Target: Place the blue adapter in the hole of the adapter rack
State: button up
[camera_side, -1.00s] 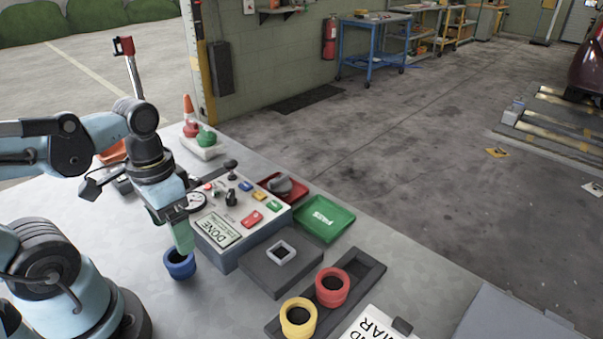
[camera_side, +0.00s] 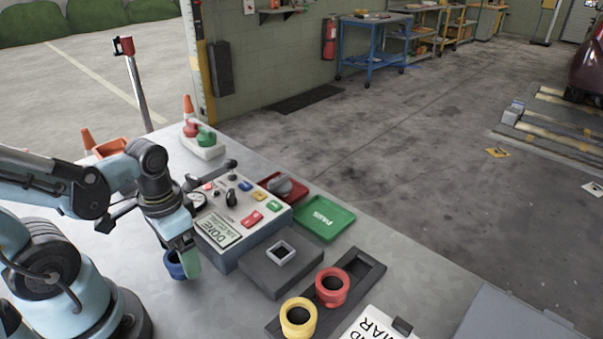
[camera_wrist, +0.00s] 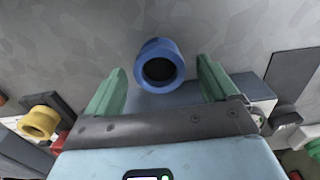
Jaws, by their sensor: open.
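The blue adapter (camera_side: 172,265), a short ring with a dark bore, stands on the grey table and is partly hidden behind my gripper in the side view. In the wrist view the blue adapter (camera_wrist: 160,65) lies ahead of and between the two green fingers. My gripper (camera_side: 188,262) is open and low at the adapter, with clear gaps on both sides in the wrist view (camera_wrist: 160,85). I cannot tell whether a finger touches it. The dark adapter rack (camera_side: 362,266) holds a red adapter (camera_side: 332,287) and a yellow adapter (camera_side: 298,317); its far hole is empty.
A control panel box (camera_side: 240,222) stands right behind the gripper. A grey block with a square socket (camera_side: 265,265) lies between it and the rack. A green PASS tray (camera_side: 323,219) and a red tray (camera_side: 270,182) are behind. A clipboard (camera_side: 375,325) lies in front.

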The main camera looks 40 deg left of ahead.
jog(key=shift+f, duration=1.2)
jog(key=c, duration=1.1)
jog(key=shift+c, duration=0.2)
jog(key=shift+r, duration=0.2)
